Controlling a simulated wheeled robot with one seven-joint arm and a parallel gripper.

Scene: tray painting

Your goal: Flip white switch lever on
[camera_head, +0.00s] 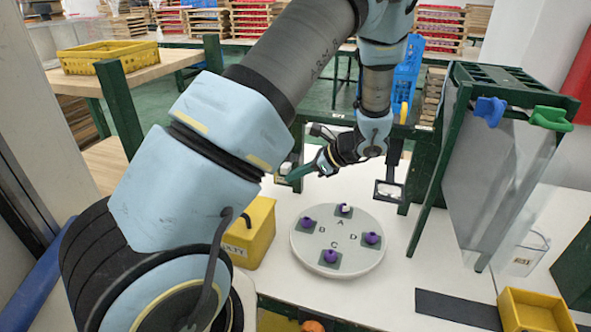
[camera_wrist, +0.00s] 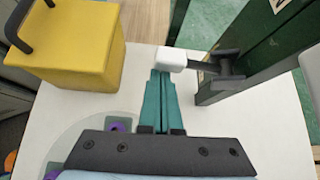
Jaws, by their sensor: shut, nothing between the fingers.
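The white switch lever (camera_wrist: 171,59) shows in the wrist view as a white knob on a dark arm, beside a dark green post. My gripper (camera_wrist: 159,76) is shut and empty, its teal fingers together. Its tips reach the near edge of the white knob in the picture; I cannot tell whether they touch. In the head view my gripper (camera_head: 290,176) points left and down, above the table behind the turntable. The lever is hard to make out there, near my fingertips.
A round white turntable (camera_head: 338,262) carries several purple-knobbed pieces near letters. A yellow box with a black handle (camera_head: 250,236) stands left of it. A green rack with clear panels (camera_head: 440,170) stands right. A dark mat (camera_head: 458,309) and yellow bin (camera_head: 535,312) lie front right.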

